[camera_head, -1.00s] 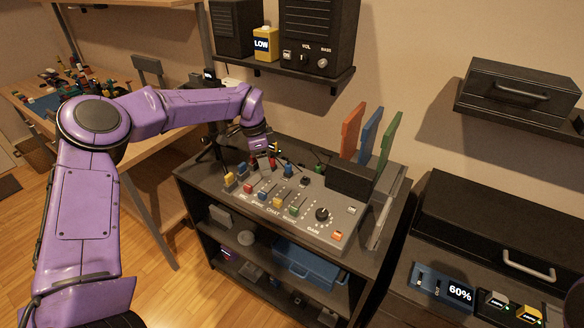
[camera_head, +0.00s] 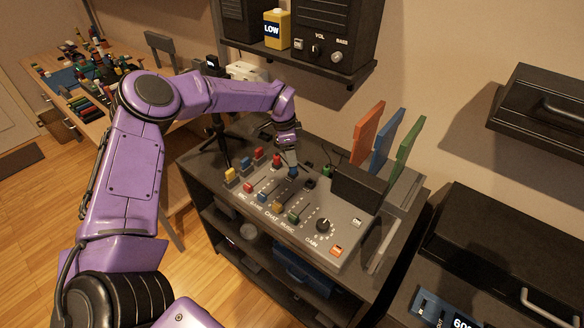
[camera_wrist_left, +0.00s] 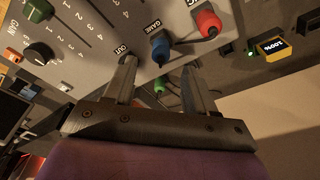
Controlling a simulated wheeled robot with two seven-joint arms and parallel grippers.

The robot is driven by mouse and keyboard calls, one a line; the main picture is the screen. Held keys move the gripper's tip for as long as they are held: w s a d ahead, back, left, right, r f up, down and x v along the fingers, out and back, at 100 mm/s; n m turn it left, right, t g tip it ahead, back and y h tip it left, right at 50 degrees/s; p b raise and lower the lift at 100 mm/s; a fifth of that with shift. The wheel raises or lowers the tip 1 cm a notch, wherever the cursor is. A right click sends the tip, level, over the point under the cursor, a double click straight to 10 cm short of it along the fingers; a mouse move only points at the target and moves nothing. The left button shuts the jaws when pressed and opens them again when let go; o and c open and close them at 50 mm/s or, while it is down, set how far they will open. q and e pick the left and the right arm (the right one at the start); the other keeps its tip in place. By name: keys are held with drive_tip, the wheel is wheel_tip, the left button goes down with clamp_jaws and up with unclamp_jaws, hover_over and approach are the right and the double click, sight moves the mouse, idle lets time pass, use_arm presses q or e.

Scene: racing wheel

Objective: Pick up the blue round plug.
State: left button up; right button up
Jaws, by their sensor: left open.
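The blue round plug (camera_head: 293,173) stands in the back part of the grey mixer panel (camera_head: 313,217), right of a red plug (camera_head: 277,160). In the left wrist view the blue plug (camera_wrist_left: 160,48), with a cable, sits by the label GAME. My left gripper (camera_head: 290,162) is open and points down just above it. In the wrist view the gripper (camera_wrist_left: 158,65) has its two fingers apart, with the blue plug showing between and beyond the tips. No contact is visible. My right gripper is not in view.
The red plug (camera_wrist_left: 207,23) is close beside the blue one, and a green plug (camera_wrist_left: 160,86) shows between the fingers. Several slider knobs stand at the panel's front. Orange (camera_head: 367,133), blue and green upright panels stand at the back right. A shelf with a speaker (camera_head: 335,30) hangs above.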

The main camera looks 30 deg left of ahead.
sight(293, 170)
use_arm(q)
drive_tip(key=f, duration=0.1)
drive_tip(key=f+p, duration=0.1)
drive_tip(key=f, duration=0.1)
drive_tip(key=w+f+p, duration=0.1)
drive_tip(key=f, duration=0.1)
drive_tip(key=shift+d, duration=0.3)
drive_tip(key=shift+f, duration=0.3)
drive_tip(key=shift+s+a+f, duration=0.1)
drive_tip(key=shift+s, duration=0.15)
drive_tip(key=shift+c, duration=1.3)
clamp_jaws()
